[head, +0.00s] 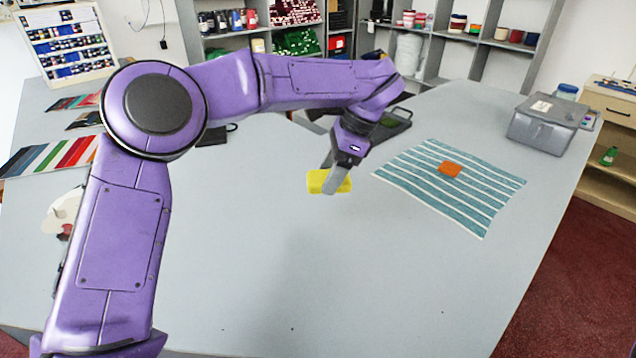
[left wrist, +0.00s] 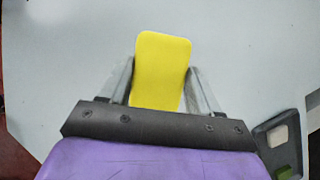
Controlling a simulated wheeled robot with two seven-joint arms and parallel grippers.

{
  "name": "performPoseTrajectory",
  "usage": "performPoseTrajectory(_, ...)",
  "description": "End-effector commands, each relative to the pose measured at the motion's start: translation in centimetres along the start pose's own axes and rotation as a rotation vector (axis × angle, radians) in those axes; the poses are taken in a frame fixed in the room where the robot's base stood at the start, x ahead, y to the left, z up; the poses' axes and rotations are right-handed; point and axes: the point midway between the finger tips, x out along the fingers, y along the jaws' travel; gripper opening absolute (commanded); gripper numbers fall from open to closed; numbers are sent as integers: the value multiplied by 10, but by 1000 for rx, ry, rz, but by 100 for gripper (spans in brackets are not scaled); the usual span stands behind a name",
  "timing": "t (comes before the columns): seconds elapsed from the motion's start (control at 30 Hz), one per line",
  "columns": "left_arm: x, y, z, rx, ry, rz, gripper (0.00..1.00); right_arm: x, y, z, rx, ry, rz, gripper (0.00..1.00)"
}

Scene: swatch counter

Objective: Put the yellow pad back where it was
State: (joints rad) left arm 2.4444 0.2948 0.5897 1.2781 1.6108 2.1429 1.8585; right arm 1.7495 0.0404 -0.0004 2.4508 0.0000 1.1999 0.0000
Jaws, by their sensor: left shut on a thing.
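The yellow pad (head: 318,182) is between the fingers of my left gripper (head: 333,180), over the grey counter left of the striped cloth. In the left wrist view the yellow pad (left wrist: 161,70) stands up between the two fingers of the left gripper (left wrist: 162,85), which are shut on it. I cannot tell whether the pad touches the counter. My right gripper is not in view.
A teal-and-white striped cloth (head: 420,190) with an orange pad (head: 450,169) on it lies to the right. A dark tray (head: 397,124) holding a white and a green piece is partly hidden behind my left gripper. A grey box (head: 545,125) stands at the right. Colour swatch sheets (head: 50,155) lie at the left. The counter's front middle is clear.

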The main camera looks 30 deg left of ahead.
Motion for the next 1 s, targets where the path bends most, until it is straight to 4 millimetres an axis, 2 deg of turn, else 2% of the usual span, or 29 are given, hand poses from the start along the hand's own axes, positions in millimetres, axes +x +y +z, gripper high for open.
performPoseTrajectory(0.03,5,-4,12,160,7,-69,24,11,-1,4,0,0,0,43)
performPoseTrajectory(0.2,1,-15,43,742,11,-314,24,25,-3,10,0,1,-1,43)
performPoseTrajectory(0.3,-5,-17,52,982,9,-415,24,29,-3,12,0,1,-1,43)
performPoseTrajectory(0.4,-9,-18,57,1132,6,-476,24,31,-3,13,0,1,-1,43)
performPoseTrajectory(0.57,-11,-29,54,1215,3,-502,24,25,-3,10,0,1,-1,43)
performPoseTrajectory(0.87,6,-100,13,1214,2,-496,24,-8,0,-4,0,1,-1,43)
performPoseTrajectory(1.0,32,-122,-9,1214,3,-497,24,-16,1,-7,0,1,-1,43)
